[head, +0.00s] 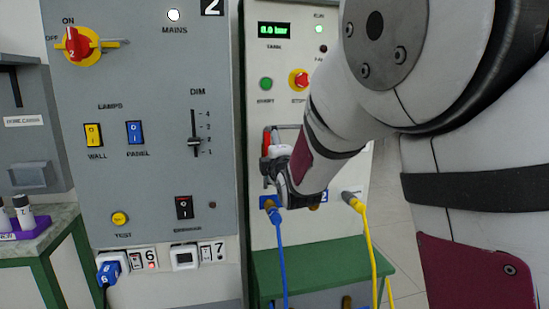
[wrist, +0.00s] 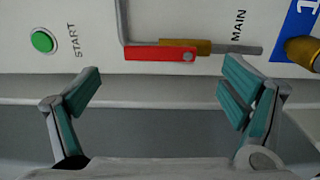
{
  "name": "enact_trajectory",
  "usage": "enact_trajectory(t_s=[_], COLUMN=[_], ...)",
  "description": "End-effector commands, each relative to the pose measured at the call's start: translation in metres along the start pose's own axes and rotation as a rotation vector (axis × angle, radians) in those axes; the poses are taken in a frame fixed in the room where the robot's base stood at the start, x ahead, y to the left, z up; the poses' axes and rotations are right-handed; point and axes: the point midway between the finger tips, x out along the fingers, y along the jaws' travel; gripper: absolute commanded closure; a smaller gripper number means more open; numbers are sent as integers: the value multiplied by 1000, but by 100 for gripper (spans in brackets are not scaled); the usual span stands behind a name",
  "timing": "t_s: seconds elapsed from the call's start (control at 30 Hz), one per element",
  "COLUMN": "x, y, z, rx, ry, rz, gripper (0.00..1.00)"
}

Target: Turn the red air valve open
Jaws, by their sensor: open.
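The red air valve handle (wrist: 150,54) shows in the wrist view as a flat red lever. It lies in line with the brass valve body (wrist: 200,47) and the grey pipe, beside the word MAIN. In the head view a strip of the red handle (head: 266,154) shows upright on the white panel, partly hidden by my gripper. My gripper (wrist: 164,82) is open and empty, its two teal-padded fingers spread either side of the handle's length. In the wrist view the fingertips appear just below the handle, with no visible contact. In the head view my gripper (head: 275,168) is at the panel front.
A green START button (wrist: 42,41) and a brass fitting (wrist: 302,50) flank the valve. A blue hose (head: 279,250) and a yellow hose (head: 369,245) hang below. The grey switch panel (head: 150,180) stands to the left, a green bench (head: 320,262) below.

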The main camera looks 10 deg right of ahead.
Motion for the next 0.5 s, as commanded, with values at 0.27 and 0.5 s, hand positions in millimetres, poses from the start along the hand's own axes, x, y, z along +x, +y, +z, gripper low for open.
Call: enact_trajectory(t_s=[0.27,0.5], x=[-45,-55], y=[1,0], z=[-1,-1], rx=[1,0], ry=[2,1], rz=[1,0], gripper=[8,8])
